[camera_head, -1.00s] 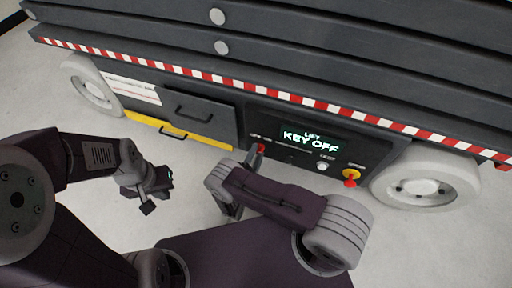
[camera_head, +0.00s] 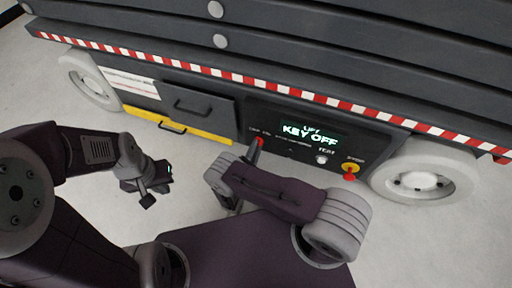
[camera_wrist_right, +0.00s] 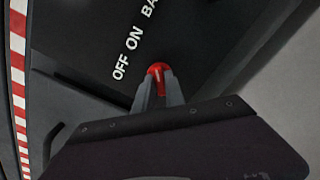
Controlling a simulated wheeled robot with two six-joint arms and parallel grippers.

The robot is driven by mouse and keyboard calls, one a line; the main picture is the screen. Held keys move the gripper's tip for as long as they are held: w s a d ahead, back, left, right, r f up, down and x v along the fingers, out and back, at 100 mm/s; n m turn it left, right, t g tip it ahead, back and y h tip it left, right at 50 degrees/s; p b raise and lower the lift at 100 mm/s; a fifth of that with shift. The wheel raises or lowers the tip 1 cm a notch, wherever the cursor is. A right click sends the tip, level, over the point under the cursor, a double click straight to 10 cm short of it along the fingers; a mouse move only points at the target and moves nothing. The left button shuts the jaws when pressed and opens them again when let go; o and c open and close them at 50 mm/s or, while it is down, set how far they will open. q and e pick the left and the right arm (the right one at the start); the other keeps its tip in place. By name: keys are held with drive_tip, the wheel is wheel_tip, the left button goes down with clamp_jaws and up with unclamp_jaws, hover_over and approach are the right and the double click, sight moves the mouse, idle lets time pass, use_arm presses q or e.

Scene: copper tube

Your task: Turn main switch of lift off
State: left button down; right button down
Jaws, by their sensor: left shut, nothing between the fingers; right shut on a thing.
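A small red switch (camera_head: 260,141) sits at the panel's left end. It also shows in the right wrist view (camera_wrist_right: 159,69), beside the words "OFF ON". My right gripper (camera_head: 252,153) is at this switch, with its two grey fingers (camera_wrist_right: 158,88) shut on it. The fingers hide the switch's lower part. My left gripper (camera_head: 160,184) is shut and empty, away from the panel above the floor at the left.
A white button (camera_head: 321,159) and a red knob on a yellow base (camera_head: 350,172) are farther right on the panel. White wheels (camera_head: 425,182) (camera_head: 91,82) stand at both ends. A drawer (camera_head: 194,106) and yellow bar (camera_head: 178,127) lie left. The floor below is clear.

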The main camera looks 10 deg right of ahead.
drive_tip(key=shift+n, duration=4.6)
drive_tip(key=c, duration=1.4)
unclamp_jaws()
